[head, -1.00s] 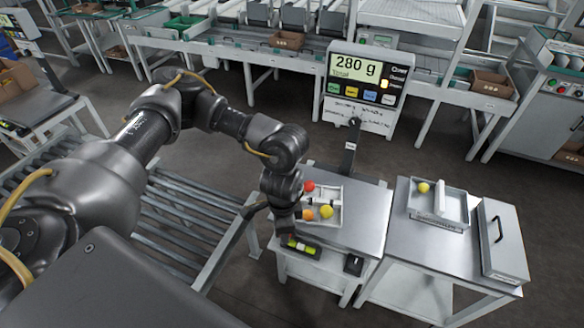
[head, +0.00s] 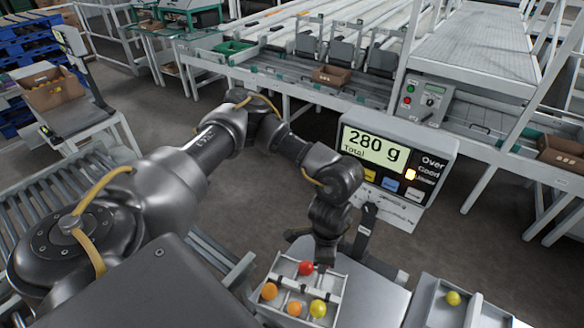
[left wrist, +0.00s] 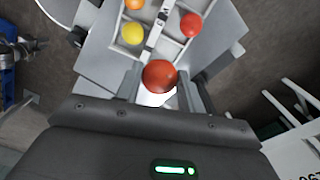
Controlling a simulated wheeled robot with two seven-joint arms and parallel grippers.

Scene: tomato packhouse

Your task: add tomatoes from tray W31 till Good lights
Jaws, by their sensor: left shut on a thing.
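My left gripper (left wrist: 159,90) is shut on a dark red tomato (left wrist: 160,76). It hangs over the far side of a white divided tray (head: 334,298), and in the head view the held tomato is hidden. The tray holds a red tomato (head: 305,267), a yellow tomato (head: 318,308) and two orange tomatoes (head: 270,290). The scale display (head: 376,147) reads 280 g Total, with an amber lamp seemingly beside Under, the lowest label. A second tray (head: 440,311) to the right has a yellow tomato (head: 453,298). No tray label is readable. My right gripper is out of view.
The display's post (head: 365,230) stands close behind the gripper. A roller conveyor (head: 215,262) lies to the left. A grading line with a brown box (head: 332,75) runs along the back. Open floor lies between.

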